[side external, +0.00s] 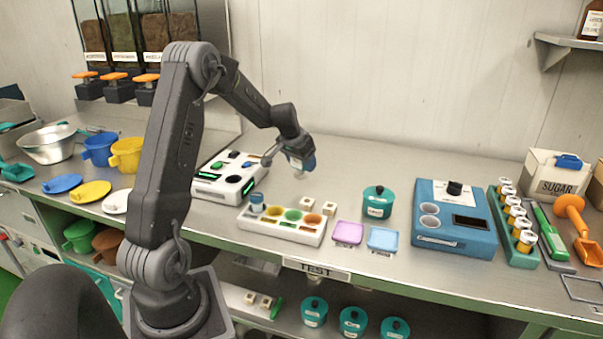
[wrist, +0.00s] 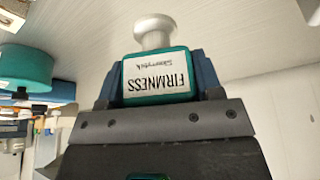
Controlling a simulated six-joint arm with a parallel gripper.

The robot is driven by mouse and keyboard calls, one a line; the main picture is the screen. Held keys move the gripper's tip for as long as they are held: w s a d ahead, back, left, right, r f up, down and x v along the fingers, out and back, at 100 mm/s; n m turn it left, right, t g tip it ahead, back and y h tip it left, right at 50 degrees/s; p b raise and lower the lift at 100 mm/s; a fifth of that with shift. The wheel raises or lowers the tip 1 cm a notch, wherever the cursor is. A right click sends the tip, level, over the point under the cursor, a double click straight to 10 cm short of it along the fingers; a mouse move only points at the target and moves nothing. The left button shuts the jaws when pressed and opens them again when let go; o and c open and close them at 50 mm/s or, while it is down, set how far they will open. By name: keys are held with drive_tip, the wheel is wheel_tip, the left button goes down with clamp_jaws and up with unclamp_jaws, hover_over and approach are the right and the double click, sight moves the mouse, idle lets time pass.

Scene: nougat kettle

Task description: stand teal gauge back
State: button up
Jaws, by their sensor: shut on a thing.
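The teal gauge (wrist: 157,92), with a white label reading FIRMNESS and a white round knob, is between the jaws of my gripper (wrist: 160,85) in the wrist view. Its label is upside down there. In the side view my gripper (side external: 300,160) is above the bench, right of the white console, and mostly hides the gauge. Only a pale tip of the gauge (side external: 299,174) shows below the fingers. The white console (side external: 222,190) has green and black buttons, a lit green display and dark round openings.
A white tray with coloured round wells (side external: 285,234) is in front. A teal lidded pot (side external: 378,202) stands to the right, near pink (side external: 348,233) and blue (side external: 383,238) square trays and small white blocks (side external: 307,204). A blue machine (side external: 455,220) is farther right. Bench behind the pot is clear.

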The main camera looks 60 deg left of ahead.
sight(301, 173)
drive_tip(key=shift+f, duration=1.85)
drive_tip(key=shift+f, duration=0.15)
drive_tip(key=o, duration=0.8)
